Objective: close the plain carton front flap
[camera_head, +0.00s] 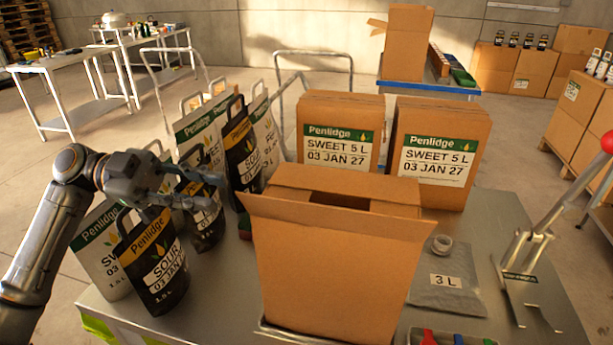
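The plain carton (330,283) stands upright on the metal table in the middle of the head view. Its front flap (335,228) stands up and leans outward towards me along the near top edge. Its back flap (345,180) lies folded inward, and a dark gap shows between the two. My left gripper (218,190) is to the left of the carton, above and among the pouches, apart from the flap. Its fingers look spread with nothing between them. My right gripper is not in view.
Black and white pouches (160,262) stand left of the carton. Two labelled cartons (340,130) stand behind it. To its right are a grey bag marked 3 L (447,292), a small ring (441,243) and a lever press (530,240). A tray with coloured items (450,339) is at the front.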

